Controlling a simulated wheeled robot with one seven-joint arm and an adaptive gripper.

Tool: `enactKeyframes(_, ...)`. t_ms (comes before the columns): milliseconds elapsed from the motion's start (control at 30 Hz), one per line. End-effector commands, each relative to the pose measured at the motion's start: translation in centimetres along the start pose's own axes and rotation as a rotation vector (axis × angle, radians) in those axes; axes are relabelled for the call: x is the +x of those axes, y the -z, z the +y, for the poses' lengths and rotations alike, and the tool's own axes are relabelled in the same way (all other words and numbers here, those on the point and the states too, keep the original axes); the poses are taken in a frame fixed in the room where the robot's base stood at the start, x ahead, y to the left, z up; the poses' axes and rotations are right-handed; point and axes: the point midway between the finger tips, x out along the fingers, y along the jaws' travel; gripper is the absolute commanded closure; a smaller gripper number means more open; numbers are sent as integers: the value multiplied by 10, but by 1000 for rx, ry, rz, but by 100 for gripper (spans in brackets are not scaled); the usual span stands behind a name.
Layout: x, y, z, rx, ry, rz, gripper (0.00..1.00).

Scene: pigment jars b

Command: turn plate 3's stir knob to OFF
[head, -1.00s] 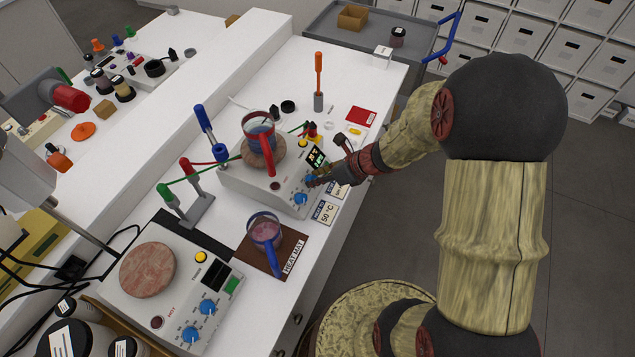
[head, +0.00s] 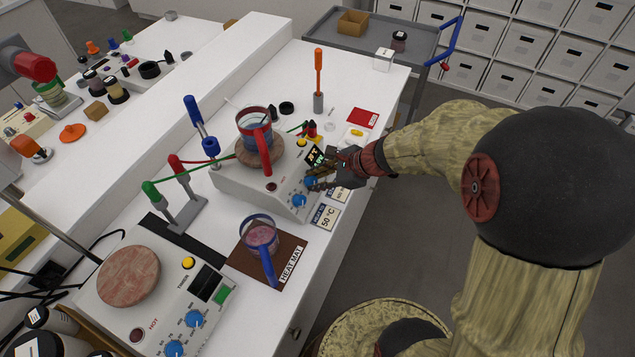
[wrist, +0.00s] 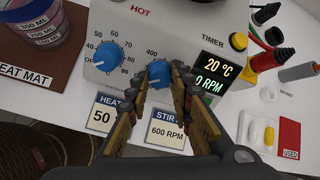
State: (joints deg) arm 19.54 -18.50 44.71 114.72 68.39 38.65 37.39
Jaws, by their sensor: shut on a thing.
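The far hotplate (head: 228,178) carries a blue stir knob (wrist: 158,72) with a 400 mark above it in the wrist view. My gripper (wrist: 163,84) is shut on this knob, one finger on each side; the fingers hide much of its scale, and I cannot read its setting surely. In the head view my gripper (head: 316,178) reaches the panel from the right. The plate's display (wrist: 212,77) reads 20 °C and 0 RPM. The blue heat knob (wrist: 108,57) is left of the stir knob, apart from the fingers. No plate number is legible.
A beaker with a red handle (head: 266,131) stands on the far plate's top. A blue-handled beaker (head: 262,238) stands on the heat mat (head: 293,256). Cards reading 50 (wrist: 101,117) and 600 RPM (wrist: 165,130) lie before the panel. A near hotplate (head: 223,279) is front left.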

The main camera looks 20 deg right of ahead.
Motion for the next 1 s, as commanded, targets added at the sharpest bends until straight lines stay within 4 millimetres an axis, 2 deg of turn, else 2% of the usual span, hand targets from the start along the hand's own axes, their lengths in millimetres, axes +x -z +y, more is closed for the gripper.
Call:
enactKeyframes(533,0,0,0,-28,2,1,100)
enactKeyframes(567,0,0,0,-27,2,1,77)
enactKeyframes(867,0,0,0,-27,2,0,60)
enactKeyframes(1000,0,0,0,-27,2,0,60)
